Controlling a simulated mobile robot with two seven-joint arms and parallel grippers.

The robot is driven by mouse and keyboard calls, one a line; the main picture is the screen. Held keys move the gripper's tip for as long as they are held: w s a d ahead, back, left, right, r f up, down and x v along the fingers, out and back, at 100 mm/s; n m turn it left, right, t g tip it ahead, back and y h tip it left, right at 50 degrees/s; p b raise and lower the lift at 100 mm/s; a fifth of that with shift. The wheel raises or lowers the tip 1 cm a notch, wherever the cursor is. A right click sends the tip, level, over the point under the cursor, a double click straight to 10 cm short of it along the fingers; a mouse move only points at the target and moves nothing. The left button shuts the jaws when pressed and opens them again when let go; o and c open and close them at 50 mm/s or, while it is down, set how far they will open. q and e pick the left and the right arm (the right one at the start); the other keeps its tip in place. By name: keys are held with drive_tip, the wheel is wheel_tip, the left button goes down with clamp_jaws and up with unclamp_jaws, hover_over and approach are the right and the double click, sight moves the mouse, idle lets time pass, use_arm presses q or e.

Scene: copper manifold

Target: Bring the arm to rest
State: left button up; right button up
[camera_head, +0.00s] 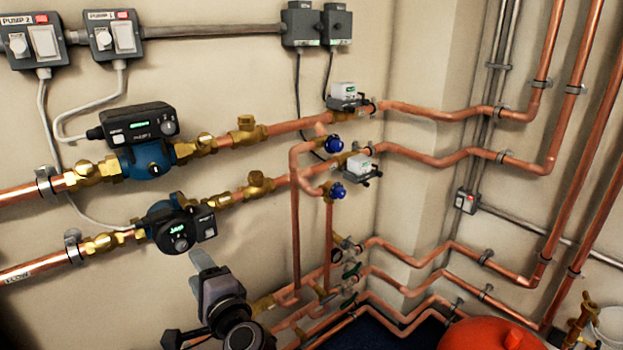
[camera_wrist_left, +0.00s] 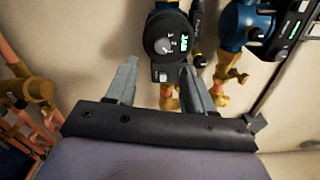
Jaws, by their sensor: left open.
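My left gripper (camera_head: 202,262) is in the lower middle of the head view, its fingers pointing up towards the lower pump (camera_head: 178,228). In the left wrist view its two grey fingers (camera_wrist_left: 158,75) stand apart with nothing between them. The lower pump, black with a lit green display, is just beyond the fingertips in the left wrist view (camera_wrist_left: 168,38). Whether a fingertip touches the pump I cannot tell; the hand looks a little short of it. My right gripper is in neither view.
The upper blue pump (camera_head: 148,143) sits above on its own copper pipe. Copper pipes and valves (camera_head: 335,192) run along the wall to the right of my left gripper. A red vessel (camera_head: 490,335) is at the bottom right. Switch boxes (camera_head: 115,38) hang at the top left.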

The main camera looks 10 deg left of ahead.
use_arm(q)
drive_tip(key=s+d+f+n+h, duration=0.1)
drive_tip(key=s+d+f+h, duration=0.1)
drive_tip(key=s+f+h, duration=0.35)
drive_tip(key=s+d+f+n+g+h, duration=0.1)
drive_tip(key=s+d+f+h, duration=0.15)
drive_tip(key=f, duration=0.65)
drive_tip(key=s+d+f+n+h, duration=0.1)
drive_tip(key=s+d+f+h, duration=0.1)
drive_tip(key=s+f+h, duration=0.35)
drive_tip(key=s+d+f+n+h, duration=0.2)
drive_tip(key=s+f+n, duration=0.1)
drive_tip(key=s+n, duration=0.2)
drive_tip(key=shift+s+d+f, duration=0.2)
drive_tip(key=shift+s+f, duration=0.05)
drive_tip(key=shift+s, duration=1.15)
drive_tip(key=shift+a, duration=0.1)
